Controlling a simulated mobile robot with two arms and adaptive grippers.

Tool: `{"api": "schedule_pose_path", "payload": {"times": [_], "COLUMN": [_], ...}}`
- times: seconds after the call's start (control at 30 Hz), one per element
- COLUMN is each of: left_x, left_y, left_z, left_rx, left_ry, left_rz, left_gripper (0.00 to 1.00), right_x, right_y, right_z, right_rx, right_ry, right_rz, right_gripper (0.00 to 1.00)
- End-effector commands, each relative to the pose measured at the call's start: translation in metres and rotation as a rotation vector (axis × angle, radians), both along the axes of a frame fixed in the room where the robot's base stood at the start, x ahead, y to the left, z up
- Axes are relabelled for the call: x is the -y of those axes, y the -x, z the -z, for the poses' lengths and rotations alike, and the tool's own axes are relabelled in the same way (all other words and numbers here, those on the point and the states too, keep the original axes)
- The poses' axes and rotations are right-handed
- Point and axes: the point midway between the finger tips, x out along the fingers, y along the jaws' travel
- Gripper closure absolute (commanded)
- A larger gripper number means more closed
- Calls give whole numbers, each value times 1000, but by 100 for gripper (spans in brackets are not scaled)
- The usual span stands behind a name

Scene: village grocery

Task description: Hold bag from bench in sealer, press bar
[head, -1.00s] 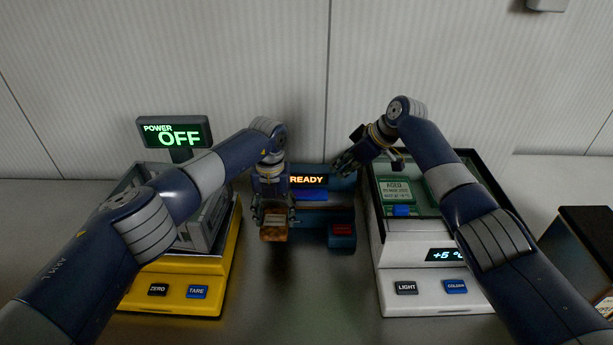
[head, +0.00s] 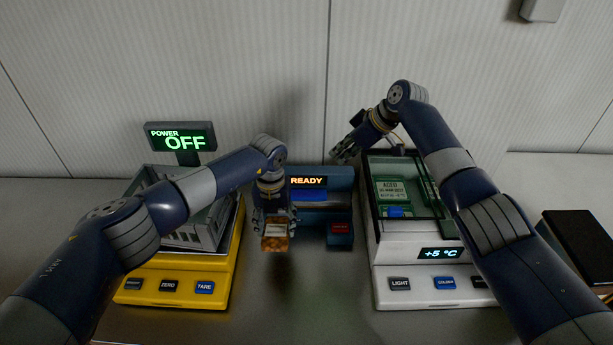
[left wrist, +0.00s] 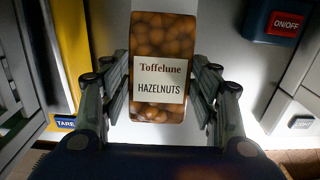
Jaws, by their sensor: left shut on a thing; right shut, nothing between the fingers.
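A bag of hazelnuts (head: 274,243), brown with a white label, is held upright between the fingers of my left gripper (head: 275,222). In the left wrist view the bag (left wrist: 160,95) reads "Toffelune HAZELNUTS". The dark teal sealer (head: 345,205) stands behind and to the right of it, with a lit "READY" display, a blue bar (head: 311,195) and a red ON/OFF button (head: 340,228). The bag appears in front of the sealer's left part; my left gripper hides that part. My right gripper (head: 347,151) is shut and empty, above the sealer's right end.
A yellow scale (head: 168,284) with a grey crate on it stands left, its display (head: 181,138) reading "POWER OFF". A white glass-lidded cooler (head: 425,275) at "+5 °C" with green packs stands right. A dark box (head: 585,240) is far right. The bench front centre is clear.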

Motion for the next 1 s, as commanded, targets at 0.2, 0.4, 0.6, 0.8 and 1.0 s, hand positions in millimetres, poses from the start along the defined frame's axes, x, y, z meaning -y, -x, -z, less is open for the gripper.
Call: {"api": "schedule_pose_path", "payload": {"times": [0.2, 0.4, 0.6, 0.8, 1.0], "left_x": [-1, -1, -1, -1, -1], "left_y": [12, 22, 28, 29, 29], "left_z": [-1, -1, 1, 2, 2], "left_rx": [-3, -4, -4, -4, -4], "left_ry": [-2, -3, -2, -2, -2], "left_rz": [1, 1, -1, -1, 0], "left_gripper": [97, 97, 97, 97, 97], "right_x": [0, 0, 0, 0, 0], "right_y": [0, 0, 0, 0, 0], "right_z": [-16, -28, -33, -32, -32], "right_rx": [0, 0, 0, 0, 0], "right_ry": [0, 0, 0, 0, 0], "right_rz": [0, 0, 0, 0, 0], "right_gripper": [100, 100, 100, 100, 100]}}
